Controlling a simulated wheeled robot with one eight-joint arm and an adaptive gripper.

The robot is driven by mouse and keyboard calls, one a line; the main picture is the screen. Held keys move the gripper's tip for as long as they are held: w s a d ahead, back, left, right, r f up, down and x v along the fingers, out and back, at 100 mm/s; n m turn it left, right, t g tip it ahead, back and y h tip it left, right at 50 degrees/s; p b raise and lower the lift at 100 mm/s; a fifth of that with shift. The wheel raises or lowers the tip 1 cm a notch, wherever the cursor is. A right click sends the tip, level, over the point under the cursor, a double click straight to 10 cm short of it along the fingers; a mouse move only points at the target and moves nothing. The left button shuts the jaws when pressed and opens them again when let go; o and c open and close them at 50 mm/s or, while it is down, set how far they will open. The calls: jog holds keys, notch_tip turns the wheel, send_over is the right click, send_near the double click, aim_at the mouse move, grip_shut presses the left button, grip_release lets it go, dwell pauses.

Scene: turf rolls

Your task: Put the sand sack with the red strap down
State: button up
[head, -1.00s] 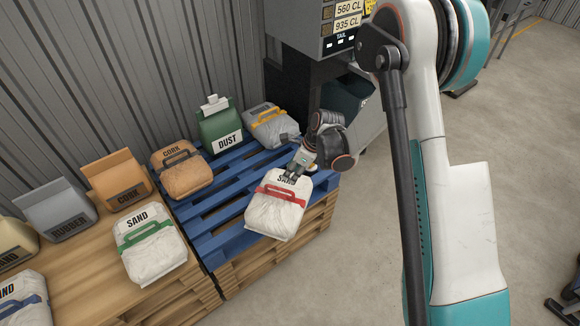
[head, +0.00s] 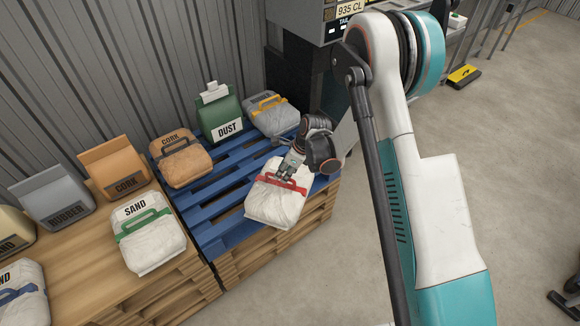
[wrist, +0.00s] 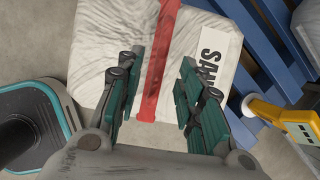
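The white sand sack with the red strap (head: 275,205) lies on the front corner of the blue pallet (head: 216,231), its label toward the back. Its near end reaches the pallet's front edge. My gripper (head: 285,181) is low over the sack at the red strap. In the wrist view my gripper (wrist: 158,95) is open, with one green-padded finger on each side of the red strap (wrist: 160,65). Clear gaps show between strap and fingers. The white sack (wrist: 200,75) lies below them. I cannot tell whether the fingertips touch it.
Behind on the blue pallet are a cork sack (head: 181,163), a green dust bag (head: 217,113) and a grey sack with a yellow strap (head: 271,118). A green-strapped sand sack (head: 150,246) lies on the wooden pallet (head: 80,262) at left. Open floor is to the right.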

aim_at(281, 187)
jog(key=shift+b+x, duration=0.75)
jog(key=shift+x, duration=1.85)
grip_shut()
